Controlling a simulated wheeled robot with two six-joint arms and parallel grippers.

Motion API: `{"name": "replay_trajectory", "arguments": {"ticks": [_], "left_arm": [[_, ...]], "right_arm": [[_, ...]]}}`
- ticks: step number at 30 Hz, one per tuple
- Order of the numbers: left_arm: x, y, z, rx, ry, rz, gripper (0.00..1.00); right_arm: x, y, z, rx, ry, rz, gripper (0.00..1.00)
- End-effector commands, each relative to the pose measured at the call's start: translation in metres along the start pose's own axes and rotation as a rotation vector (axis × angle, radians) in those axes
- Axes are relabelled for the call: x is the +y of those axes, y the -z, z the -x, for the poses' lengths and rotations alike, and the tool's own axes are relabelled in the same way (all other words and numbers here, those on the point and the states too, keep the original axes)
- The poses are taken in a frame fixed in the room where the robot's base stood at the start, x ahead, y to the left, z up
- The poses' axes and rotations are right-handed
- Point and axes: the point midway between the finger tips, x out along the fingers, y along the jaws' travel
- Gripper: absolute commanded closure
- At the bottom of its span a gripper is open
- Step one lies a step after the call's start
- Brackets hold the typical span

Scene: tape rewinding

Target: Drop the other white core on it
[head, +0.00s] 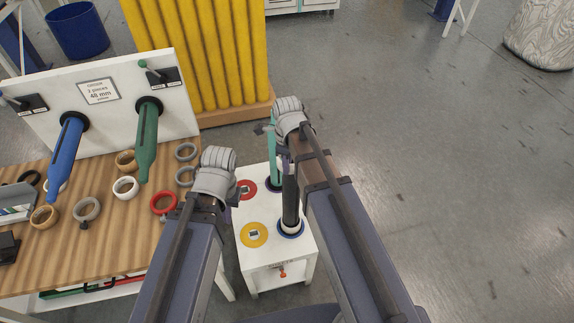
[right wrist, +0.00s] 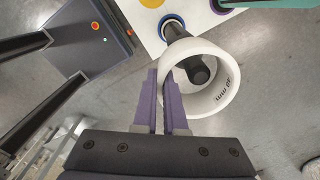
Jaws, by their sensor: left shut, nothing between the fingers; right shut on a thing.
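A white core (right wrist: 228,92) with dark lettering is held by its wall between the purple fingers of my right gripper (right wrist: 165,103), which is shut on it. The dark post (right wrist: 183,38) shows beyond the core, its tip visible through the core's opening; I cannot tell if the tip is inside or below it. The held core is mostly hidden there by my right arm. My left gripper (head: 233,193) is shut and empty, left of the stand.
The white stand (head: 272,250) also carries a teal post (head: 274,155), a red disc (head: 246,189) and a yellow disc (head: 254,235). The wooden table (head: 110,245) at left holds several loose rings, with blue (head: 67,150) and green (head: 147,140) spindles above.

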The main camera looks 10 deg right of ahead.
Motion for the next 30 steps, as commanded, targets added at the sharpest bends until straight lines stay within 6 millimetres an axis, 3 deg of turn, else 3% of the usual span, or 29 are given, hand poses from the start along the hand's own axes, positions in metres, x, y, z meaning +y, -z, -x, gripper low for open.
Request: {"name": "replay_trajectory", "arguments": {"ticks": [1,10,23,24,30], "left_arm": [[0.001,0.001,-0.010,0.000,0.000,0.000,1.00],[0.003,0.002,-0.036,0.000,0.000,0.001,1.00],[0.004,0.002,-0.041,0.000,0.000,0.001,1.00],[0.004,0.002,-0.041,0.000,0.000,0.001,1.00],[0.004,0.002,-0.041,0.000,0.000,0.001,1.00]], "right_arm": [[0.000,0.000,-0.010,0.000,0.000,0.000,1.00],[0.000,0.000,-0.036,0.000,0.000,0.000,1.00],[0.000,0.000,-0.041,0.000,0.000,0.000,1.00],[0.000,0.000,-0.041,0.000,0.000,0.000,0.89],[0.000,0.000,-0.041,0.000,0.000,0.000,0.67]]}}
